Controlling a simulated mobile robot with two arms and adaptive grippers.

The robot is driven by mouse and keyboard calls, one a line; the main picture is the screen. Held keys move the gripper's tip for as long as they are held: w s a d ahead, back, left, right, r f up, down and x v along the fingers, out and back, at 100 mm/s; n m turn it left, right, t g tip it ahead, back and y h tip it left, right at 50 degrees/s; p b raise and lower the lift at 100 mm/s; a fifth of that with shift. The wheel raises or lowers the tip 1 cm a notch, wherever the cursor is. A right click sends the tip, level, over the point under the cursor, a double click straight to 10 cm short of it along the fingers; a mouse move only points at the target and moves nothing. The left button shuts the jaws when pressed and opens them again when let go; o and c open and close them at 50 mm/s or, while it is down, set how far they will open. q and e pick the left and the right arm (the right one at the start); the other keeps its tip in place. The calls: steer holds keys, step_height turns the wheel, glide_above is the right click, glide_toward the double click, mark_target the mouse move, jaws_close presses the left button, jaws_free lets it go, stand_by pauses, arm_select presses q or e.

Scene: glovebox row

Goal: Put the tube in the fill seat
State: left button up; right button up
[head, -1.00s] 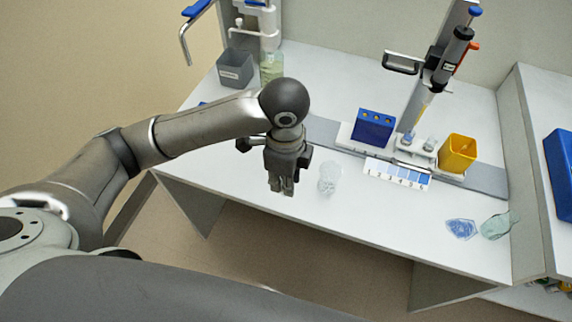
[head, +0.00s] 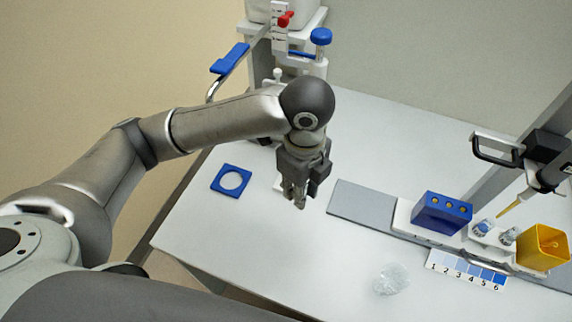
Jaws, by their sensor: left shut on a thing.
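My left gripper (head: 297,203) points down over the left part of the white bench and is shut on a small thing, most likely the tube. The fingers hide nearly all of it. Two small capped vials, one (head: 483,228) and another (head: 508,236), stand in the white holder at the right, near the yellow pipette tip (head: 510,209). I cannot tell which place is the fill seat.
A blue rack (head: 441,214) and a yellow bin (head: 543,247) flank the vials, behind a numbered strip (head: 466,270). A clear crumpled thing (head: 391,279) lies in front. A blue ringed square (head: 232,180) lies at left. A dispenser (head: 285,45) stands behind my arm.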

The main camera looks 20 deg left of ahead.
arm_select(q)
steer(key=shift+o, duration=0.2)
steer(key=w, duration=0.1)
steer(key=w+a+f, duration=0.1)
steer(key=w, duration=0.1)
steer(key=shift+a+f, duration=0.15)
steer(key=shift+f, duration=0.05)
steer(key=w+a+f, duration=0.1)
steer(key=w+f, duration=0.1)
steer(key=w+a+f, duration=0.1)
steer(key=w+f, duration=0.2)
steer(key=w+a+f, duration=0.1)
steer(key=w+f, duration=0.1)
steer(key=w, duration=0.1)
steer(key=shift+w+a+f, duration=0.2)
steer(key=shift+a+f, duration=0.05)
steer(key=shift+a, duration=0.05)
steer(key=shift+w+a+f, duration=0.15)
steer(key=shift+w+f, duration=0.15)
steer(key=shift+f, duration=0.15)
step_height(320, 180, down, 3)
steer(key=shift+r+p, duration=0.1)
steer(key=shift+p, duration=0.4)
arm_select(e)
steer(key=shift+g, duration=0.3)
steer(key=s+d, duration=0.2)
steer(key=s, duration=0.1)
steer(key=shift+s+d+r, duration=0.15)
steer(key=shift+s+r, duration=0.05)
steer(key=shift+r, duration=0.15)
